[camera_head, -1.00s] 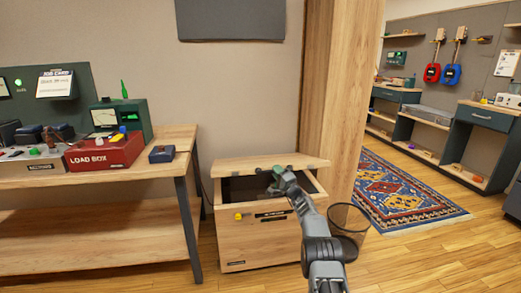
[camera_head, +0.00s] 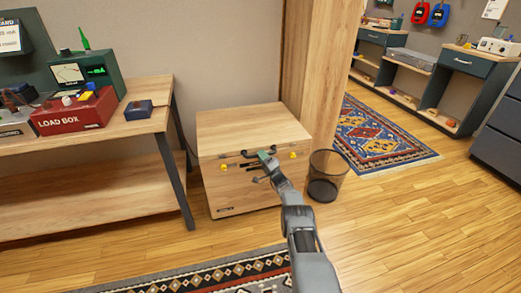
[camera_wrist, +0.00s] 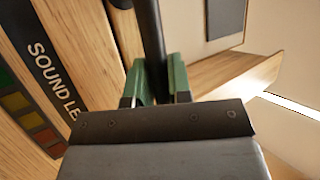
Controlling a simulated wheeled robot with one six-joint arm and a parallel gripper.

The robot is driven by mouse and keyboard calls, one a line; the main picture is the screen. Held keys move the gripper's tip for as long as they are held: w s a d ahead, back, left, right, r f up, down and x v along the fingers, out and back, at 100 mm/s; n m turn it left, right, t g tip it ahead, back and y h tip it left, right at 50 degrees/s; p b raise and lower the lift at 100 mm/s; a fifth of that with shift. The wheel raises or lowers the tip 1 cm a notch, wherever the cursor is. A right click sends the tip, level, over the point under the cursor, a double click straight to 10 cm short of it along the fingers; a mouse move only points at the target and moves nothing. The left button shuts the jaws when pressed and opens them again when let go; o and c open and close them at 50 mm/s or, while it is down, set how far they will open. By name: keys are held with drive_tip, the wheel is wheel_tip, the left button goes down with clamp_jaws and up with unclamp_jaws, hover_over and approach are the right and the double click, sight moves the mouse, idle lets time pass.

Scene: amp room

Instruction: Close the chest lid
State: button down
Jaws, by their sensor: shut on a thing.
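The wooden chest (camera_head: 245,195) stands on the floor right of the workbench. Its lid (camera_head: 250,125) lies down over the box, and no opening shows in the head view; I cannot tell whether it is fully seated. Yellow-marked latches show near the front corners. My gripper (camera_head: 265,158) is at the front edge of the lid. In the wrist view, its green fingertips (camera_wrist: 158,80) are shut on a black bar, the handle (camera_wrist: 151,35). The chest front with a "SOUND LE" label (camera_wrist: 52,75) fills the left of that view.
A wire waste bin (camera_head: 326,176) stands close right of the chest, beside a wooden post (camera_head: 332,70). The workbench (camera_head: 90,140) with a red load box is at the left. Patterned rugs lie in front and at the back right. Wood floor is free at the right.

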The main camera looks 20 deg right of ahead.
drive_tip(key=shift+d+f, duration=0.15)
drive_tip(key=shift+f, duration=0.05)
drive_tip(key=shift+f, duration=0.15)
drive_tip(key=c, duration=1.1)
unclamp_jaws()
drive_tip(key=shift+w+f, duration=0.1)
drive_tip(key=shift+f, duration=0.05)
drive_tip(key=shift+o, duration=0.2)
drive_tip(key=shift+s+p, duration=0.25)
drive_tip(key=shift+p, duration=0.2)
drive_tip(key=p+v, duration=0.4)
drive_tip(key=v, duration=0.9)
drive_tip(key=shift+f, duration=0.3)
